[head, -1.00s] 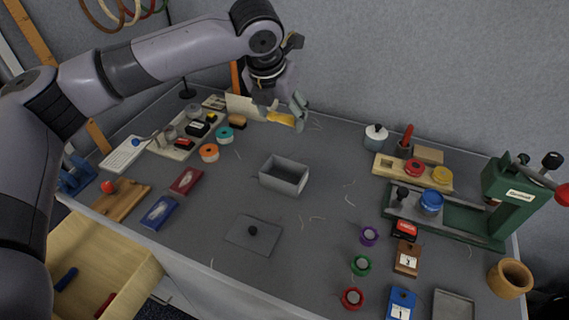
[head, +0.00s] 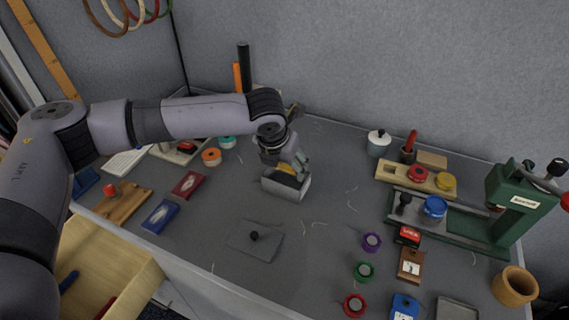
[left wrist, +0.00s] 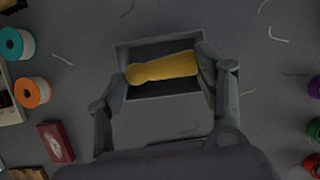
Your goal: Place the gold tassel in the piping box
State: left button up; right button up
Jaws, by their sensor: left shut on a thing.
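The gold tassel (left wrist: 163,67) is held between the fingers of my left gripper (left wrist: 158,78). In the left wrist view it lies crosswise over the open grey box (left wrist: 152,40). In the head view my left gripper (head: 286,171) is at the box (head: 291,190) and hides much of its inside. A little of the tassel (head: 287,168) shows there. I cannot tell whether the tassel is above the rim or inside. A grey lid with a black knob (head: 256,240) lies on the table in front of the box. My right gripper is not in view.
Red (head: 188,184) and blue (head: 160,215) small boxes lie to the left. Thread spools, including a purple one (head: 371,242), stand to the right. A green press (head: 516,205) stands at the far right. The table between box and spools holds only thread scraps.

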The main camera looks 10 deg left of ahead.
pick_arm(q)
jog(key=shift+f, duration=0.15)
jog(key=shift+f+p, duration=0.4)
jog(key=o, duration=0.9)
jog(key=shift+r, duration=0.1)
jog(key=shift+r+b, duration=0.2)
jog(key=shift+b, duration=0.15)
jog(key=d+v, duration=0.1)
jog(key=v, duration=1.1)
jog(key=shift+a+r, duration=0.4)
jog(key=shift+a, duration=0.1)
jog(key=shift+f, duration=0.1)
